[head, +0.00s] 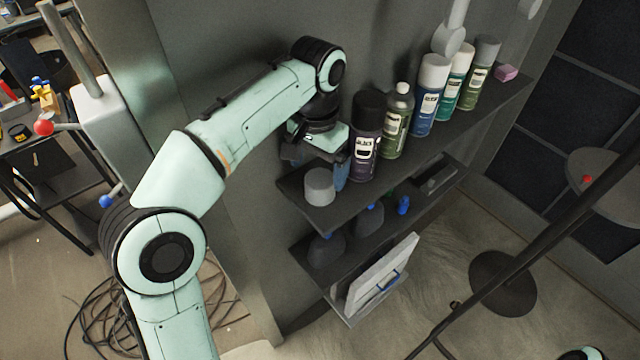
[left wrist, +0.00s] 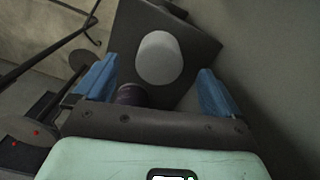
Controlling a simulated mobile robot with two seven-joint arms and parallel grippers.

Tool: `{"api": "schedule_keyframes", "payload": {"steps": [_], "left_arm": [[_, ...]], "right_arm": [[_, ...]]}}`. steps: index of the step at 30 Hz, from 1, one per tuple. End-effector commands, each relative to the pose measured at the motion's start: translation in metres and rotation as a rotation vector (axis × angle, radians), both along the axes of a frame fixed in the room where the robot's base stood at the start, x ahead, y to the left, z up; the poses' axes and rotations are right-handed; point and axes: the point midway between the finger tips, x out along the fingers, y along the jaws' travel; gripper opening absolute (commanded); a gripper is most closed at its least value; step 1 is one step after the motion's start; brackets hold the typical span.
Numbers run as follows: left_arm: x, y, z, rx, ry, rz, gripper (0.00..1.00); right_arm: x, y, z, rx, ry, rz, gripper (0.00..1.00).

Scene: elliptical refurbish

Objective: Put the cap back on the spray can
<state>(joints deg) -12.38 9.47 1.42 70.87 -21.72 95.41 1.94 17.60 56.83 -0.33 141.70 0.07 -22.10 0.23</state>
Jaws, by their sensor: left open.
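A loose grey cap (head: 319,187) stands on the near end of the upper shelf. It also shows between and beyond the fingers in the left wrist view (left wrist: 160,58). My left gripper (head: 333,172) is open and empty, close above and beside the cap. Its two blue fingers (left wrist: 155,88) are spread wide in the left wrist view, apart from the cap. In the head view only one blue finger shows clearly. A green spray can (head: 396,124) stands upright on the same shelf with its pale nozzle bare. My right gripper is not in view.
A dark-capped can (head: 364,140) stands between my left gripper and the green can. Capped blue (head: 429,98), teal (head: 454,82) and green cans stand farther along. A pink block (head: 506,73) lies at the far end. The lower shelf (head: 307,258) holds bottles. A grey wall stands behind.

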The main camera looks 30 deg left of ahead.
Motion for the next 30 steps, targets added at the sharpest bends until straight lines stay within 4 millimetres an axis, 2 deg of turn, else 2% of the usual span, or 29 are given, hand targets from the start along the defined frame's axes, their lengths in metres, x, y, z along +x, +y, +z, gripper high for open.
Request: {"api": "schedule_keyframes", "payload": {"steps": [2, 12, 24, 26, 27, 29, 30], "left_arm": [[0.0, 0.0, -0.003, 0.0, 0.001, 0.0, 0.98], [0.002, 0.0, -0.049, 0.0, 0.002, 0.0, 0.98], [0.003, 0.0, -0.052, 0.0, 0.0, 0.0, 0.98], [0.003, 0.0, -0.052, 0.0, 0.0, 0.0, 0.81], [0.003, 0.0, -0.052, 0.0, 0.0, 0.0, 0.68], [0.003, 0.0, -0.052, 0.0, 0.0, 0.0, 0.49], [0.003, 0.0, -0.052, 0.0, 0.0, 0.0, 0.43]], "right_arm": [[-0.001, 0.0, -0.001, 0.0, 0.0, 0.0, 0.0], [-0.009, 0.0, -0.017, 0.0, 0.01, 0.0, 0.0], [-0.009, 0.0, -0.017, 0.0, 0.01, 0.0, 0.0], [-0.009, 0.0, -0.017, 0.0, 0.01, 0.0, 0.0], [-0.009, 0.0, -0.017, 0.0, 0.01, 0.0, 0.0], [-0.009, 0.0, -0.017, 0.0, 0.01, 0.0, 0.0], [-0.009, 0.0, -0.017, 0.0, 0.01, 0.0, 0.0]]}}
